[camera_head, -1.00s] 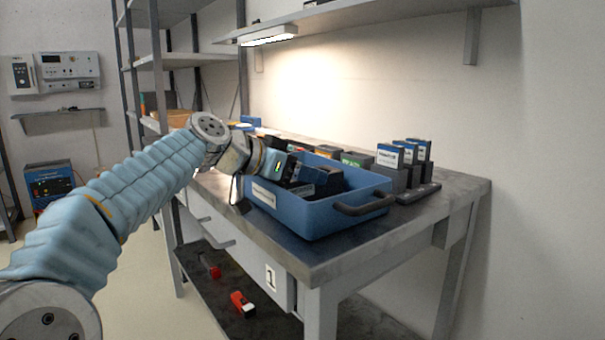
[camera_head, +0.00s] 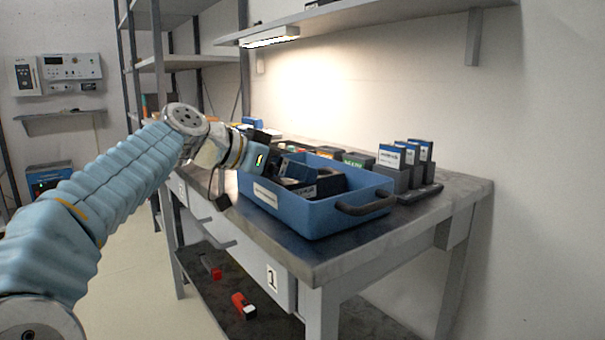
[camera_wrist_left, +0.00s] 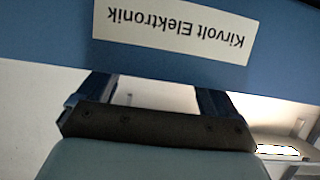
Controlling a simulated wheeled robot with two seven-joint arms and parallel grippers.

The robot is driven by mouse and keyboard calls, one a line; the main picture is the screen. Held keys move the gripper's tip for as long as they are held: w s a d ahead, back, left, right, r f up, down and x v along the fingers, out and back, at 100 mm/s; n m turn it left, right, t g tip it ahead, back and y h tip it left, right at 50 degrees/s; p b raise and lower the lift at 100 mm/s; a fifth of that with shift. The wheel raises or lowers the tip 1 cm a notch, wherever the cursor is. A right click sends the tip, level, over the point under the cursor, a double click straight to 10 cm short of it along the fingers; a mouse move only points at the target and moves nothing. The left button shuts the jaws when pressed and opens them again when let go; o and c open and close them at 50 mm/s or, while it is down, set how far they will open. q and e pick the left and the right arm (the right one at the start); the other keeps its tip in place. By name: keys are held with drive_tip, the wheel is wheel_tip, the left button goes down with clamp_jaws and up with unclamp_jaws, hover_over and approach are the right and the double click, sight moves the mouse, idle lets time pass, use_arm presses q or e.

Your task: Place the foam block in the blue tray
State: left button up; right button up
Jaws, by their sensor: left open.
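The blue tray (camera_head: 310,218) stands on the workbench, with a white label on its side and dark boxes (camera_head: 328,182) inside. My left gripper (camera_head: 290,168) is over the tray's left part, open by its spread fingers. Nothing shows between the visible parts of the fingers. I cannot pick out a foam block in either view. My right gripper is not in view.
Upright blue-and-white boxes (camera_head: 405,155) stand in dark holders right of the tray. More items line the bench's back. A lamp shelf (camera_head: 270,38) hangs above. Red objects (camera_head: 243,305) lie on the lower shelf. The bench's front right corner (camera_head: 400,235) is bare.

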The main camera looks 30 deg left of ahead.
use_arm(q)
drive_tip(key=v, duration=0.8)
